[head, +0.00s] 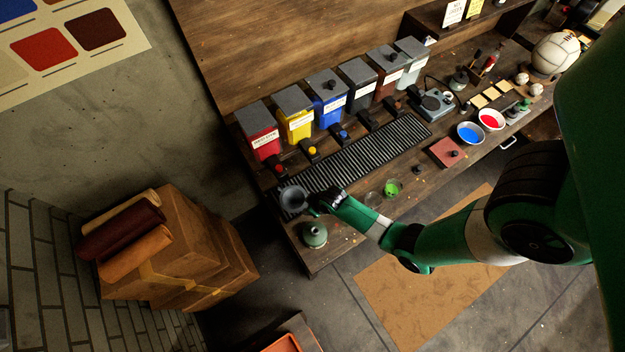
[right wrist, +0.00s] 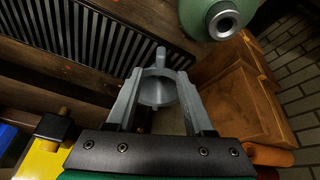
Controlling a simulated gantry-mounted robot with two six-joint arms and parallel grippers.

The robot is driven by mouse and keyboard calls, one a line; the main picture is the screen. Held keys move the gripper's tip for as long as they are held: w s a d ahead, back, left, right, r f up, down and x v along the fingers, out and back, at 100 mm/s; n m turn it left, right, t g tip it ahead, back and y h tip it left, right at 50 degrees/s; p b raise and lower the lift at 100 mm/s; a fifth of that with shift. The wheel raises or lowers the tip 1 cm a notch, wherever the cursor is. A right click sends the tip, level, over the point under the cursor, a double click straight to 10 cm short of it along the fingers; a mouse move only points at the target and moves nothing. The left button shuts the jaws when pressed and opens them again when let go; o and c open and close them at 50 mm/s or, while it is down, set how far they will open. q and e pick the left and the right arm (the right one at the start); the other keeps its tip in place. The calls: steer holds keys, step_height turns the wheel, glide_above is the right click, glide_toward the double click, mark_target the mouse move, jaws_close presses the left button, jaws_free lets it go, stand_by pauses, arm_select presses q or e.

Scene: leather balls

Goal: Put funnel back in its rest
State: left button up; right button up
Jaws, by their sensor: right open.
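The grey funnel (head: 292,200) is at the near left end of the bench, by the end of the black slatted grate. It also shows in the right wrist view (right wrist: 157,90), its round mouth between the two fingers. My right gripper (head: 315,207) is beside the funnel, and its fingers (right wrist: 159,75) are open around it. I cannot tell whether the fingers touch it. The funnel's underside is hidden, and I cannot make out the rest under it. A green bottle (head: 314,236) stands close by; its neck shows in the right wrist view (right wrist: 224,22). My left gripper is out of view.
The slatted grate (head: 360,155) runs along the bench before several coloured paint bins (head: 328,104). A small green cup (head: 392,188), a red block (head: 446,152) and paint bowls (head: 470,133) lie to the right. Cardboard boxes (head: 185,240) stand left of the bench.

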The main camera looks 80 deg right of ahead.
mark_target(304, 208)
steer(key=b+x, duration=0.6)
steer(key=x, duration=0.2)
steer(key=shift+w+f+b, duration=0.1)
steer(key=shift+f+b, duration=0.15)
steer(key=shift+b, duration=0.05)
jaws_close()
